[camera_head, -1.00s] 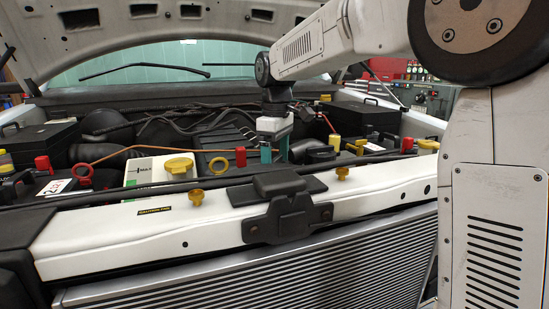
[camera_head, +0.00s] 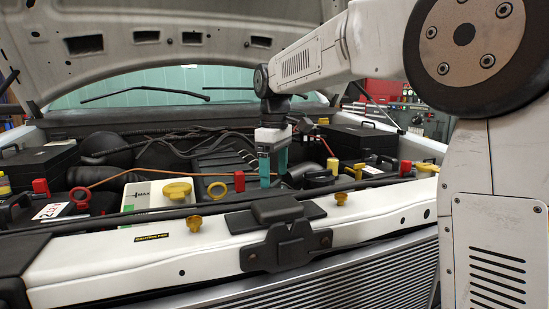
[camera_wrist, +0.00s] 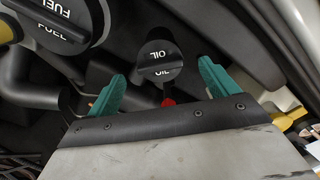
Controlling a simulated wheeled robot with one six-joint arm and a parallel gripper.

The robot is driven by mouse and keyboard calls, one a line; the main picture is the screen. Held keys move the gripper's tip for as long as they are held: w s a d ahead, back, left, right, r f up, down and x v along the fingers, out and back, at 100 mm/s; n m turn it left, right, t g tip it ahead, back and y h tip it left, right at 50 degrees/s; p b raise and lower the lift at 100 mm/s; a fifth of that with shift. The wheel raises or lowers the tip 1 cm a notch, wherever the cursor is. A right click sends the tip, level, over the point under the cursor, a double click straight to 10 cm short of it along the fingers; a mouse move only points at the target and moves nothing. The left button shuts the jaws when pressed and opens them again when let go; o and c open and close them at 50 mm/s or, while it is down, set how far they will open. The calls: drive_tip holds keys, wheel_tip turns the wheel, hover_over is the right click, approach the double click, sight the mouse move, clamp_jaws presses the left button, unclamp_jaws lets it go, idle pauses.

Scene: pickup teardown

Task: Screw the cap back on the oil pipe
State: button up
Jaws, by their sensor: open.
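The oil cap (camera_wrist: 160,62) is a round black cap with a raised grip bar and white OIL lettering, at the upper middle of the wrist view. My gripper (camera_wrist: 161,70) is open, its two teal fingers to the left and right of the cap, with gaps on both sides. In the head view, my gripper (camera_head: 272,167) points down into the engine bay, beside a red cap (camera_head: 239,181). I cannot make out the oil cap in the head view. The oil pipe is hidden under the cap, so I cannot tell how the cap sits on it.
A larger black fuel cap (camera_wrist: 68,22) lies at the upper left of the wrist view. The white front beam (camera_head: 110,253) crosses before the bay; the raised hood (camera_head: 190,25) hangs above.

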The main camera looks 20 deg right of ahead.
sight(275, 182)
drive_tip(key=shift+f, duration=1.6)
drive_tip(key=c, duration=1.2)
drive_tip(key=m, duration=0.6)
drive_tip(key=shift+c, duration=0.2)
drive_tip(key=o, duration=1.2)
